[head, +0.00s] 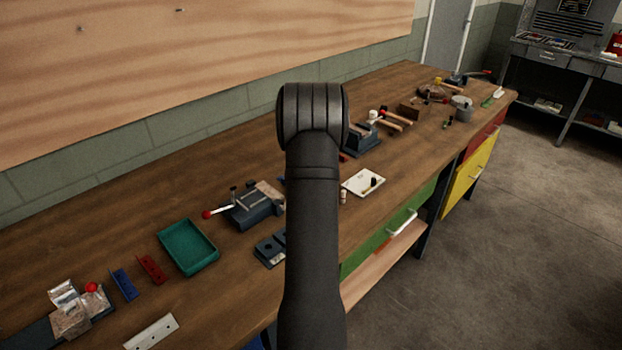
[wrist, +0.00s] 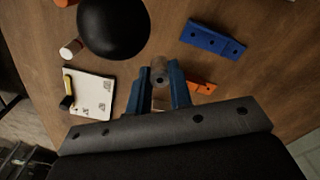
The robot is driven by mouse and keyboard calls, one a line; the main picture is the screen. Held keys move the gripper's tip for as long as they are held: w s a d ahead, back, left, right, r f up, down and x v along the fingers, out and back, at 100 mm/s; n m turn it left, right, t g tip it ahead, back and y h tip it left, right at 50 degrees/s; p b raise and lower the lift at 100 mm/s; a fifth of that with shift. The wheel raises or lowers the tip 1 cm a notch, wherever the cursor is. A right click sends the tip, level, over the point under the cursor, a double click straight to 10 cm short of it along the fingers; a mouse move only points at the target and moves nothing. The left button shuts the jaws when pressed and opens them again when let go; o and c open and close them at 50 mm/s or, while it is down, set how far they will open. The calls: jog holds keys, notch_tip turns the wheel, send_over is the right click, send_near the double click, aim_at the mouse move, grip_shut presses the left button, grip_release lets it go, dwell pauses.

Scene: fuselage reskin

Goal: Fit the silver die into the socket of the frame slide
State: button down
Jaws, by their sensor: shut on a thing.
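In the wrist view, my gripper (wrist: 159,76) has its two blue fingers closed around a small silver-grey cylinder with a dark hole in its end, which looks like the silver die (wrist: 158,66). It sits between the fingertips, above the wooden bench. In the head view my arm hides the gripper and the die. I cannot surely identify the frame slide. A dark grey-blue block with round holes (head: 267,249) is partly hidden by my arm. A dark fixture with a red-knobbed lever (head: 252,208) stands behind it.
A white board (head: 363,183), also in the wrist view (wrist: 90,96), lies on the bench. A blue holed piece (wrist: 212,40), an orange piece (wrist: 203,87) and a large black rounded shape (wrist: 113,26) show near the gripper. A green tray (head: 188,247) stands left.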

jog(key=shift+w+a+f, duration=0.15)
jog(key=shift+a+f, duration=0.2)
jog(key=shift+f, duration=1.9)
jog(key=c, duration=1.3)
grip_release()
jog(key=shift+f, duration=0.15)
notch_tip(320, 180, up, 11)
jog(key=shift+r, duration=0.7)
jog(key=shift+c, duration=1.1)
